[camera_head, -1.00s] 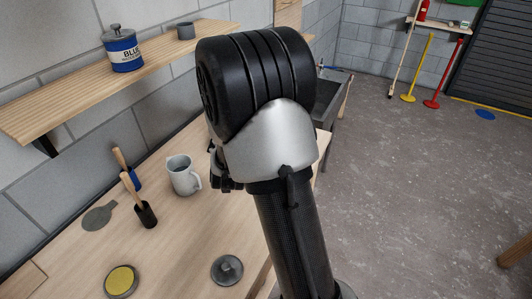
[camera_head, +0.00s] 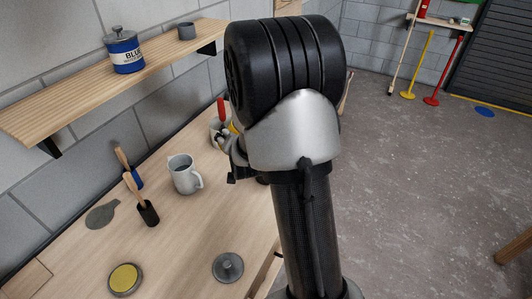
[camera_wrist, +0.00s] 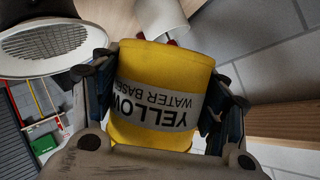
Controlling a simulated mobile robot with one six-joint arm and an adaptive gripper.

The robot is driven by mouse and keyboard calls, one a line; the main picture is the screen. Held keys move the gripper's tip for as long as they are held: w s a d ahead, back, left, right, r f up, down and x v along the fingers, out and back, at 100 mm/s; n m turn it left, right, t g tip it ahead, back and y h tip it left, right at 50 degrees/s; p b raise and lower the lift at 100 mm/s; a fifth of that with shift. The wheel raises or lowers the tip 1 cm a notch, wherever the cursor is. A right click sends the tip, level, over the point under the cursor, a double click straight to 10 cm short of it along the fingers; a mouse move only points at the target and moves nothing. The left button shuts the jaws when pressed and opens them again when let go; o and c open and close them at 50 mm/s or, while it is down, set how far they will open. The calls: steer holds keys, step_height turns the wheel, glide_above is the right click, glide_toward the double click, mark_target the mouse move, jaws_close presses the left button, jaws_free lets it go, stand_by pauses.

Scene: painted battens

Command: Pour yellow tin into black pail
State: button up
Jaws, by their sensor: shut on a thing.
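My gripper (camera_wrist: 162,88) is shut on the yellow tin (camera_wrist: 160,65), its fingers on either side. The tin's grey label reads upside down in the wrist view, as does the room behind, so it looks about upright. Its mouth is hidden. In the head view my arm hides most of the tin; a little yellow shows beside the gripper (camera_head: 232,150). A dark round vessel, apparently the black pail (camera_wrist: 38,10), is at the upper left of the wrist view, with a pale perforated disc (camera_wrist: 45,40) at its mouth. The tin is beside it. My arm hides the pail in the head view.
A white pot (camera_head: 216,132) with a red-handled tool stands near my gripper. A grey jug (camera_head: 184,174), brushes (camera_head: 147,213), a yellow-faced lid (camera_head: 124,279) and a knobbed grey lid (camera_head: 228,267) are on the bench. A shelf (camera_head: 80,88) holds a blue tin (camera_head: 124,52).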

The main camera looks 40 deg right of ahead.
steer(key=shift+s+d+f+m+t+y+p, duration=0.1)
steer(key=shift+d+m+t+y+p, duration=0.2)
steer(key=shift+m+y+p, duration=0.25)
stand_by(0.4)
steer(key=shift+f+m+t+y+p, duration=0.6)
steer(key=shift+m+y+p, duration=0.25)
steer(key=shift+m+p, duration=0.3)
stand_by(2.6)
steer(key=shift+d+r+m+t+y+p, duration=0.1)
steer(key=shift+r+m+t+y+p, duration=0.3)
steer(key=shift+p, duration=0.55)
stand_by(1.0)
steer(key=shift+s+d+r+m+p, duration=0.35)
steer(key=shift+d+r+m+p, duration=0.1)
steer(key=shift+d, duration=0.2)
stand_by(0.7)
